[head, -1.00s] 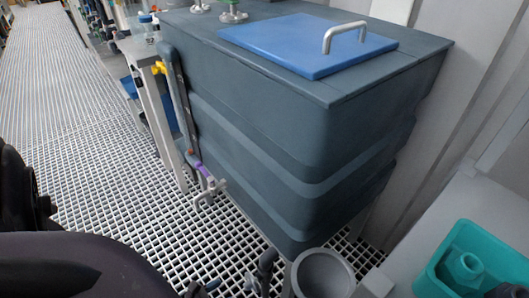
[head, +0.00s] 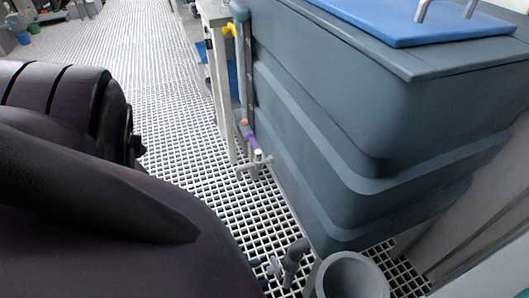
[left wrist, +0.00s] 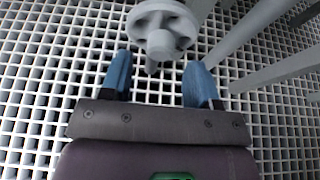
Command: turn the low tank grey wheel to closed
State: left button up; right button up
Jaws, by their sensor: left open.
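A grey wheel with cross arms (head: 255,163) sits low beside the near left edge of the dark tank (head: 330,130), by a purple pipe piece. In the left wrist view a pale grey wheel (left wrist: 160,32) with a round hub is just ahead, at the top of the picture. My left gripper (left wrist: 158,68) is open, its two blue fingers apart. The hub lies roughly between and beyond the fingertips, and I see no grip on it. My right gripper is not in view.
A grey open pipe (head: 350,275) and a dark elbow (head: 293,257) stand low in front of the tank. A blue lid (head: 420,20) is on top. The white grating floor (head: 175,130) is clear left of the tank. Grey bars (left wrist: 260,40) cross the wrist view's right side.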

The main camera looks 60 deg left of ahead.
pick_arm(q)
jog(key=shift+x, duration=0.85)
jog(key=c, duration=0.9)
jog(key=shift+y, duration=0.3)
jog(key=shift+d+m+t+y, duration=0.1)
jog(key=shift+m+t+y, duration=0.1)
jog(key=shift+m+y, duration=0.7)
jog(key=shift+d+m+t+y, duration=0.15)
jog(key=shift+m+y, duration=0.25)
jog(key=shift+m, duration=1)
jog(key=shift+a, duration=0.1)
